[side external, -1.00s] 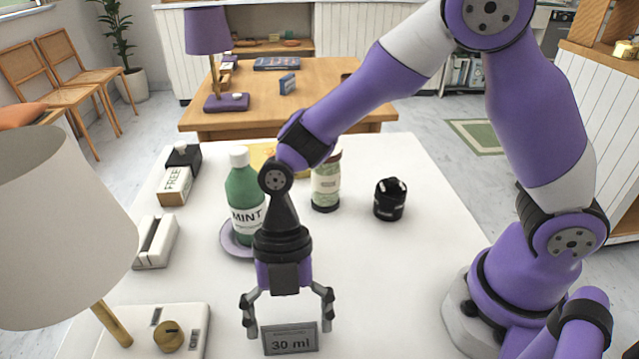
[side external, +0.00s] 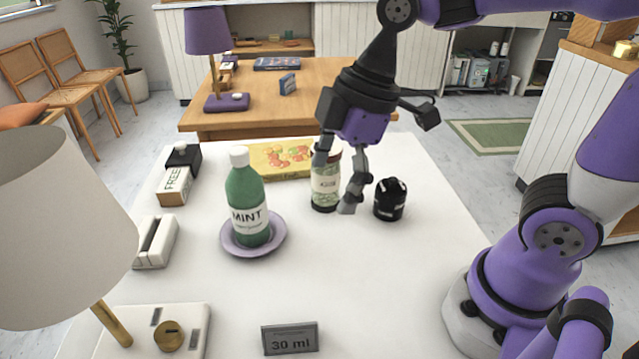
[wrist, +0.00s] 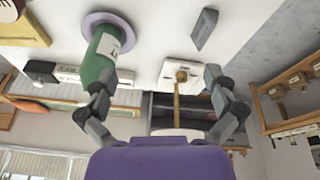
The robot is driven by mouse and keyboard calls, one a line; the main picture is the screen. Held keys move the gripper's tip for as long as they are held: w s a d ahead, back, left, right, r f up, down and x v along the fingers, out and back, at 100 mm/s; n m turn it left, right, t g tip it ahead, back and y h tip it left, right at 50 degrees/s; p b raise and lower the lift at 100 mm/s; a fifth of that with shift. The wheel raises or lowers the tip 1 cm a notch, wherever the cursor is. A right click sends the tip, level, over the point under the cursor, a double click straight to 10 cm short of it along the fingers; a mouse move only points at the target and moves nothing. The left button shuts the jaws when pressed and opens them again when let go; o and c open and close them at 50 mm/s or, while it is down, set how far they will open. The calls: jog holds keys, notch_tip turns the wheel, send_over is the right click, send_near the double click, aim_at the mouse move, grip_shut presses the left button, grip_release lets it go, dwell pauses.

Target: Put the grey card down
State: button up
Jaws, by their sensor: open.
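The grey card (side external: 290,338), marked "30 ml", stands on the white table near its front edge in the side view. In the wrist view a grey piece that looks like the card (wrist: 204,29) shows at the top, apart from my fingers. My gripper (side external: 338,182) is open and empty. It is raised over the back of the table, in front of the jar (side external: 326,185) in the picture, far from the card. I cannot tell whether a finger touches the jar.
A green MINT bottle (side external: 247,205) stands on a lilac saucer (side external: 280,236). A black container (side external: 390,200), a yellow fruit box (side external: 265,160), a white slotted holder (side external: 156,242), a FREE box (side external: 175,186) and a switch box (side external: 195,320) stand around. The table's right middle is clear.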

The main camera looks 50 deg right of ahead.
jog(key=s+d+m+t+h, duration=0.2)
jog(key=s+d+m+t, duration=0.1)
jog(key=d+m, duration=0.5)
jog(key=m, duration=0.3)
jog(key=shift+s+d+r+m+h, duration=0.15)
jog(key=shift+r+m+h, duration=0.1)
jog(key=shift+m+h, duration=0.05)
